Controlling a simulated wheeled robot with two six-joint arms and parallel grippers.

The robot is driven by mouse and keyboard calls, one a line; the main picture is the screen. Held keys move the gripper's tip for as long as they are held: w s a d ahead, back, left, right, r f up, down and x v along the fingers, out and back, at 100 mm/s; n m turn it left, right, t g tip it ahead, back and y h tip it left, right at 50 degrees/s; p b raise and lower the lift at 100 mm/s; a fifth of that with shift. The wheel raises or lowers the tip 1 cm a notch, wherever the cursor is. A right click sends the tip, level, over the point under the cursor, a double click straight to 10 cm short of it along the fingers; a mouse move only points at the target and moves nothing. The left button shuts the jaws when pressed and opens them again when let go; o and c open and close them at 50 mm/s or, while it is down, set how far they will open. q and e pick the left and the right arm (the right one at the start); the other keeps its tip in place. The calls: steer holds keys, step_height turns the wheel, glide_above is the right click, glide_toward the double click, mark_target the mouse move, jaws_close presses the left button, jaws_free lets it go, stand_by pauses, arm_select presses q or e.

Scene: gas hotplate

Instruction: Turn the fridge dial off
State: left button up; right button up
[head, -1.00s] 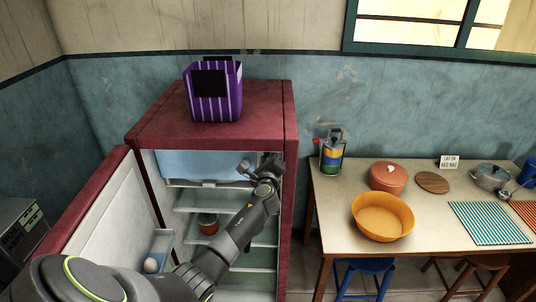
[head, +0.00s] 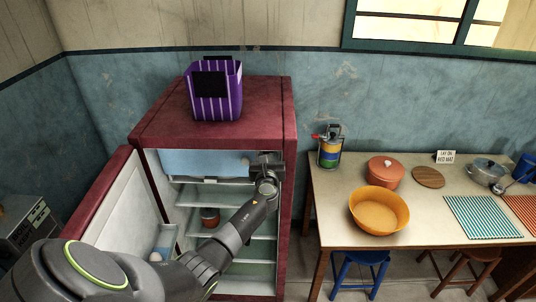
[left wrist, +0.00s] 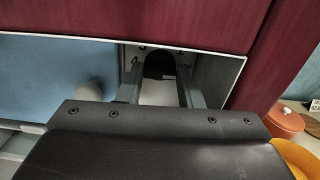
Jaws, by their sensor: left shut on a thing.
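The maroon fridge (head: 215,133) stands open, its door (head: 92,215) swung out to the left. My left gripper (head: 266,158) reaches into the upper right corner of the fridge, beside the blue freezer panel (head: 205,163). In the left wrist view, its two fingers (left wrist: 160,72) close from both sides on a dark rounded piece, the dial (left wrist: 160,64), at the top right of the interior. In the head view my gripper hides the dial. My right gripper is not in view.
A purple striped bin (head: 214,95) stands on the fridge. A red pot (head: 209,217) sits on a shelf inside. To the right, a table (head: 335,190) holds an orange bowl (head: 379,211), a lidded pot (head: 385,171) and a lantern (head: 330,150).

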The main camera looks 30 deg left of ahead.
arm_select(q)
steer(key=shift+f+m, duration=0.1)
steer(key=shift+m, duration=0.2)
steer(key=o, duration=1)
steer(key=shift+s+d, duration=0.1)
steer(key=b+v, duration=0.1)
steer(key=v, duration=1.6)
steer(key=shift+s, duration=0.15)
